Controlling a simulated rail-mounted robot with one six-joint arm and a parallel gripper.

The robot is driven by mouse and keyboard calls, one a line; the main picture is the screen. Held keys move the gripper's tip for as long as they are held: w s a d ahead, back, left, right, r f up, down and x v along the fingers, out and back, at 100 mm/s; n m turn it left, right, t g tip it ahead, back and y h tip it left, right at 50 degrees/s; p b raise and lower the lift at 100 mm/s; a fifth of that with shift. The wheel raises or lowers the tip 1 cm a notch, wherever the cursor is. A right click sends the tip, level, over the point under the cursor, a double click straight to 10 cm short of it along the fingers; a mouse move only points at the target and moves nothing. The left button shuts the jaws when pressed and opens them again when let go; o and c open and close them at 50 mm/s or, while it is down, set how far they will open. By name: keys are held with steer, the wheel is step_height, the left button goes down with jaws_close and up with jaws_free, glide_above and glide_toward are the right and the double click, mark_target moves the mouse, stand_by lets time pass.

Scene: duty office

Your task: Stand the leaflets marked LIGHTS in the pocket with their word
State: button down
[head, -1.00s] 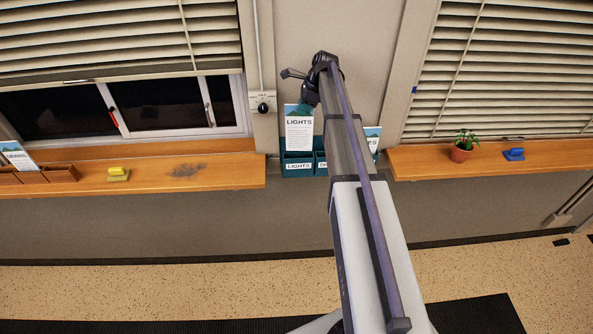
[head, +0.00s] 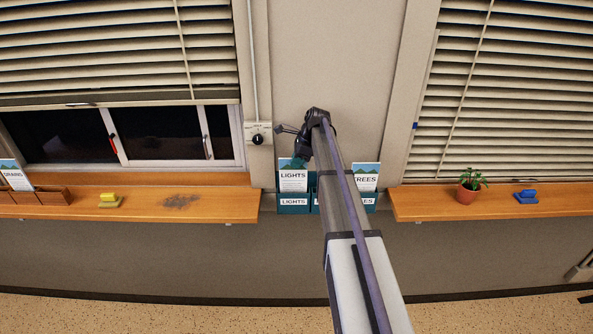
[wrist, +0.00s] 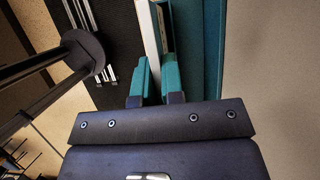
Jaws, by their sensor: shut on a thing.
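The LIGHTS leaflets (head: 293,181) are upright, with their word facing out. Their lower part is hidden behind the front of the teal pocket marked LIGHTS (head: 293,209), so they appear to stand partly inside it. My gripper (head: 300,160) is at their top edge and shut on them. In the wrist view the teal fingertips (wrist: 156,80) close on either side of the pale leaflet edge (wrist: 151,35). How deep the leaflets reach is hidden.
A TREES leaflet (head: 366,176) stands in the right pocket of the same rack; my arm hides most of the middle pocket. Wooden sills flank the rack. The left one (head: 228,206) bears a yellow-green object (head: 109,200) and DRAINS leaflets (head: 15,176); the right bears a potted plant (head: 466,194).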

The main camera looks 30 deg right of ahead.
steer(key=shift+r, duration=0.15)
steer(key=shift+f+b, duration=0.5)
steer(key=shift+f, duration=0.15)
steer(key=c, duration=1.2)
jaws_free()
steer(key=shift+c, duration=0.2)
steer(key=shift+r, duration=0.1)
